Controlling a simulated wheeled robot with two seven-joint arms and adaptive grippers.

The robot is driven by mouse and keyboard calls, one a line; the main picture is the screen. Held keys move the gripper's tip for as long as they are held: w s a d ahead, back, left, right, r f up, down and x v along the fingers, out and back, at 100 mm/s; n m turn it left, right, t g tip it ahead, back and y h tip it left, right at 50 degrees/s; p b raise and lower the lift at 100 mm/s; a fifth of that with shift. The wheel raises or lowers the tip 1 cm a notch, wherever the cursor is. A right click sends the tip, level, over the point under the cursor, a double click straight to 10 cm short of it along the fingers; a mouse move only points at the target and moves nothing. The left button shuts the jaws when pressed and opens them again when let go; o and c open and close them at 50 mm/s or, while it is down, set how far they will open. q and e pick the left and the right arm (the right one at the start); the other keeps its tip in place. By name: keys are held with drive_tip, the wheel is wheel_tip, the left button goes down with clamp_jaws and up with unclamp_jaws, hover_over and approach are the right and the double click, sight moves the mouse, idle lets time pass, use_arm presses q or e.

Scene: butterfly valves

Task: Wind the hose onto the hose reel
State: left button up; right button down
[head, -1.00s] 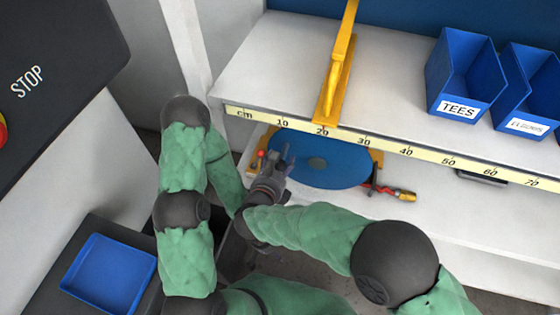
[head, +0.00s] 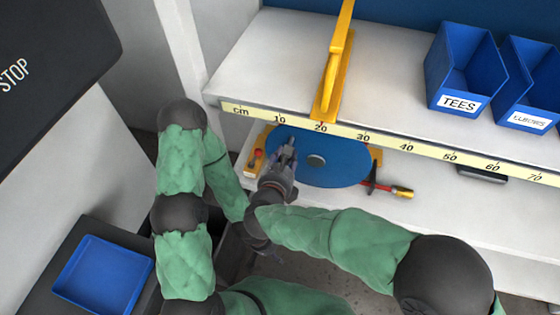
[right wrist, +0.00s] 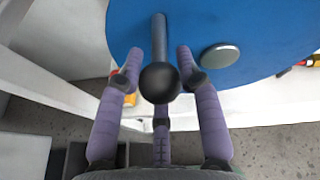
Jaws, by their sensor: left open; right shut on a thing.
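The hose reel (head: 340,172) is a flat blue disc with a grey hub (head: 316,160), partly under the shelf edge. In the right wrist view the blue disc (right wrist: 260,20) fills the top. A grey crank handle (right wrist: 160,40) with a black ball end (right wrist: 160,82) stands out from it, left of the hub. My right gripper (right wrist: 160,62) has its fingers around this handle; in the head view it (head: 288,150) is over the disc's left part. My left forearm ends behind my right wrist, where its open gripper's fingers are hard to make out. I cannot make out the hose.
A shelf (head: 240,75) with a centimetre scale overhangs the reel. It carries a yellow lever (head: 333,70) and blue bins, one marked TEES (head: 462,75). A red and yellow tool (head: 390,189) lies right of the reel. A blue tray (head: 103,272) is at lower left.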

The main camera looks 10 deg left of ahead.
drive_tip(key=shift+w+d+r+b, duration=0.15)
drive_tip(key=shift+d+r+b, duration=0.25)
drive_tip(key=shift+d+r, duration=1.3)
drive_tip(key=c, duration=0.8)
unclamp_jaws()
drive_tip(key=shift+f, duration=0.15)
drive_tip(key=shift+f, duration=0.1)
drive_tip(key=v, duration=1.2)
